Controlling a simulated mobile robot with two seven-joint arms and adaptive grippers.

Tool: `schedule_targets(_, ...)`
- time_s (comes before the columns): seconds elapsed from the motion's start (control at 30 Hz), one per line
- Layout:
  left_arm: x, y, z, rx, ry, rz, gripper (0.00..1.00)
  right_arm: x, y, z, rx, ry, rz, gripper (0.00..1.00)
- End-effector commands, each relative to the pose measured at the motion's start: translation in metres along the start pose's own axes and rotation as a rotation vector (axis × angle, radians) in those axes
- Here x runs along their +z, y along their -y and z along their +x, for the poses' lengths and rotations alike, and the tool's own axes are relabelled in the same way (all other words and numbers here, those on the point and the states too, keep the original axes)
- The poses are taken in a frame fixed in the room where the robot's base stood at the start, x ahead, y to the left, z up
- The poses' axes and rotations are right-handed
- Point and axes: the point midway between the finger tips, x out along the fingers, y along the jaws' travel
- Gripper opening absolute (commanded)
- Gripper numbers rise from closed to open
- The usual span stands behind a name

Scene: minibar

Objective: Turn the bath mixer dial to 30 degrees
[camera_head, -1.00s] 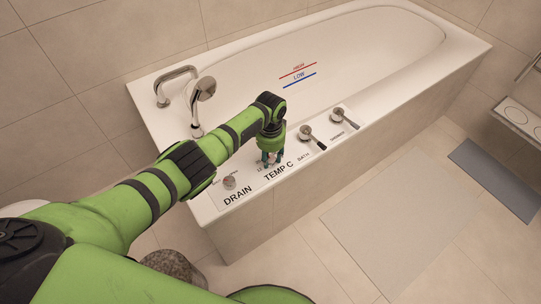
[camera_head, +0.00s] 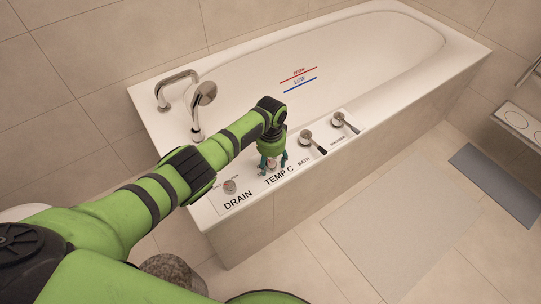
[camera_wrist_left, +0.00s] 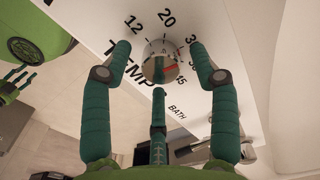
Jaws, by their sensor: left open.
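The bath mixer dial (camera_wrist_left: 161,62) is a round silver knob with a red mark on its face, on the white TEMP C panel. Numbers 12, 20, 30, 38 and 45 ring it; the red mark points toward the right side, near the higher numbers. My left gripper (camera_head: 271,165) is over the dial, its fingers spread apart. In the left wrist view the left gripper (camera_wrist_left: 160,60) has one finger on each side of the dial and a third below it. Contact cannot be told. Part of what seems my right gripper (camera_wrist_left: 17,78) shows at the left edge.
The drain knob (camera_head: 230,186) lies left of the dial. The bath lever (camera_head: 311,141) and another lever (camera_head: 344,122) stand to the right on the tub rim. A tap (camera_head: 178,86) and hand shower (camera_head: 203,97) rise behind. A grey mat (camera_head: 398,215) lies on the floor.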

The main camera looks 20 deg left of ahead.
Motion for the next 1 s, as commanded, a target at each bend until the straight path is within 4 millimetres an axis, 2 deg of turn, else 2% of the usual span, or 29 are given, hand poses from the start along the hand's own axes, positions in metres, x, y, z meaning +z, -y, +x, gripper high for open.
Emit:
schedule_targets(0.23,-0.001,0.001,-0.029,-0.003,-0.004,0.001,0.60,0.000,0.001,0.000,-0.002,0.000,0.001,0.40)
schedule_targets(0.4,-0.001,0.001,-0.067,-0.003,-0.004,0.001,0.60,0.001,0.002,0.000,-0.002,0.000,0.001,0.40)
schedule_targets(0.6,0.000,0.001,-0.102,-0.001,0.000,-0.001,0.60,0.001,0.002,0.000,-0.002,0.000,0.001,0.40)
schedule_targets(0.8,0.001,0.000,-0.117,0.001,0.002,0.000,0.60,0.001,0.002,0.000,-0.002,0.000,0.001,0.40)
schedule_targets(1.0,0.001,0.000,-0.118,0.001,0.003,0.000,0.60,0.001,0.002,0.000,-0.003,0.000,0.001,0.40)
